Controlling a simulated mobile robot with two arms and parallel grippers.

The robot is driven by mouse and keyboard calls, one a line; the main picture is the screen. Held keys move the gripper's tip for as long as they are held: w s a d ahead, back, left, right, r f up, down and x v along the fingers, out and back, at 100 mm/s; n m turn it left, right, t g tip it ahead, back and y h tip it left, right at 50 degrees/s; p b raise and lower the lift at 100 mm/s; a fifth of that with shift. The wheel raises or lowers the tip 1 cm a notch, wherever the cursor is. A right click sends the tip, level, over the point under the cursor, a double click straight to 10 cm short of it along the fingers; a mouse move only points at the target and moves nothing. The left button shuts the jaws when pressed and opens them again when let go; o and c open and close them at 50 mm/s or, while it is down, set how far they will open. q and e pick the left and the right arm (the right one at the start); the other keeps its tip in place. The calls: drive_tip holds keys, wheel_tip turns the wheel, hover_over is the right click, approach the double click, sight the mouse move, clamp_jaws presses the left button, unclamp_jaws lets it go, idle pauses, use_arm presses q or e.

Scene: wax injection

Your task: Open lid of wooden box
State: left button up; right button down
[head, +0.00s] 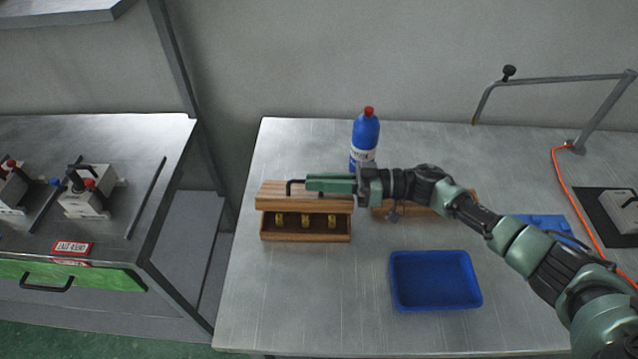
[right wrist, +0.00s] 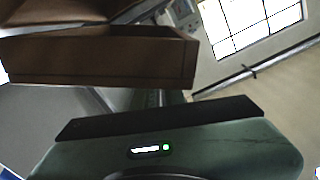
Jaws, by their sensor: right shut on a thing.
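The wooden box (head: 304,238) stands on the left part of the metal table, its front side open to view with several yellow pieces in a row inside. Its lid (head: 275,203) is raised and tilted above the front opening. My right gripper (head: 298,186) reaches in from the right and is shut on the lid near its upper edge; the exact contact is hard to see. In the right wrist view the brown box (right wrist: 110,62) is at the upper left, with the gripper's green body below it. My left gripper is not in view.
A second wooden box (head: 425,209) is partly hidden behind my right arm. A blue bottle (head: 365,137) with a red cap stands behind. An empty blue tray (head: 434,280) lies in front. The table's front left is clear. An orange cable (head: 574,190) runs at right.

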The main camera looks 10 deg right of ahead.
drive_tip(key=shift+w+d+r+m, duration=0.15)
drive_tip(key=shift+w+r+m, duration=0.05)
drive_tip(key=shift+w+m, duration=0.3)
drive_tip(key=c, duration=1.5)
unclamp_jaws()
drive_tip(key=d, duration=0.2)
drive_tip(key=d+b, duration=0.1)
drive_tip(key=d, duration=0.1)
drive_tip(key=s+d+b, duration=0.1)
drive_tip(key=d, duration=0.1)
drive_tip(key=shift+s+d+f, duration=0.1)
drive_tip(key=shift+d+f, duration=0.1)
drive_tip(key=shift+d, duration=0.15)
drive_tip(key=shift+s+d+r, duration=0.1)
drive_tip(key=shift+s+d, duration=0.05)
drive_tip(key=shift+d, duration=0.35)
